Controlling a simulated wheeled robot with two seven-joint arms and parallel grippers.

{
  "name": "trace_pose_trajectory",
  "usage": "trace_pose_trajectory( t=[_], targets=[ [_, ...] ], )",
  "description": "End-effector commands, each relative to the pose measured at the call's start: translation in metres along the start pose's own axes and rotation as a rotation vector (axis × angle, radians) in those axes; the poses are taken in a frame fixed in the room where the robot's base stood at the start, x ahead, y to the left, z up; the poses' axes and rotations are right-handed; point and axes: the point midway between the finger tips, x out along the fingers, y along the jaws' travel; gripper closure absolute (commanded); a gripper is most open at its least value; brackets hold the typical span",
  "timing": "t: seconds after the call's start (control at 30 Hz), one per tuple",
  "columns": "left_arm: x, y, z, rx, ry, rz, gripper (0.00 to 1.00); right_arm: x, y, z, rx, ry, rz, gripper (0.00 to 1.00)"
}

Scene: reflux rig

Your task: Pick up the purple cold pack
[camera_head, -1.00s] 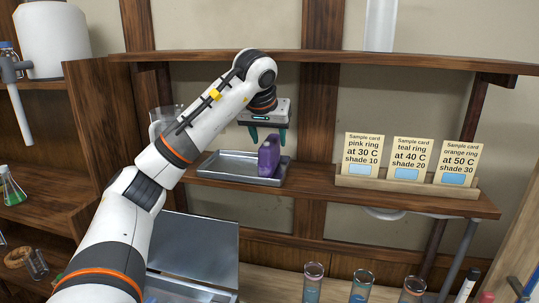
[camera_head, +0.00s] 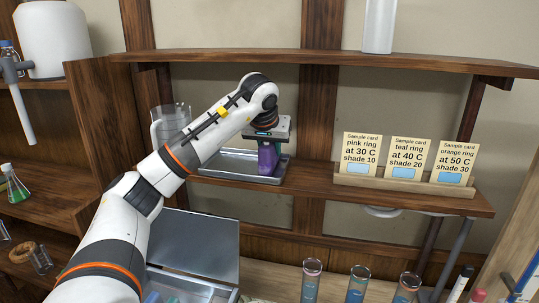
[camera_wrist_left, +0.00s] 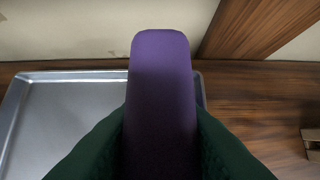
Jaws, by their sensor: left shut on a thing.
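The purple cold pack (camera_head: 267,159) stands upright at the right end of a metal tray (camera_head: 222,163) on the shelf. My left gripper (camera_head: 266,146) has come down over it from above and is shut on it. In the left wrist view the purple pack (camera_wrist_left: 161,85) rises between the dark green fingers (camera_wrist_left: 160,140), one on each side. The tray (camera_wrist_left: 65,115) lies under and to the left of the pack there. The pack's lower part is hidden by the fingers in the wrist view. My right gripper is not in view.
A wooden holder with several sample cards (camera_head: 405,158) stands to the right on the same shelf. A glass beaker (camera_head: 170,122) is behind my left arm. An upper shelf (camera_head: 330,62) runs above the gripper. Tubes (camera_head: 311,280) and an open metal box (camera_head: 195,245) are below.

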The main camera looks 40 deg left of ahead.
Motion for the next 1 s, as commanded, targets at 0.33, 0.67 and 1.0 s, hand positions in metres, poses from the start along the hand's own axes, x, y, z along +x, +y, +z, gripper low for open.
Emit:
trace_pose_trajectory(
  t=[0.33,0.67,1.0],
  targets=[
    [-0.001,0.000,0.001,-0.001,-0.001,0.000,1.00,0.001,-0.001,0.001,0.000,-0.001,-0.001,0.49],
    [-0.008,0.006,0.004,-0.037,-0.027,-0.050,1.00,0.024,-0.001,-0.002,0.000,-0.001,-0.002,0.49],
    [-0.038,0.022,0.014,-0.155,-0.124,-0.242,1.00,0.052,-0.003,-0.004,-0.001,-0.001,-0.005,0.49]
  ],
)
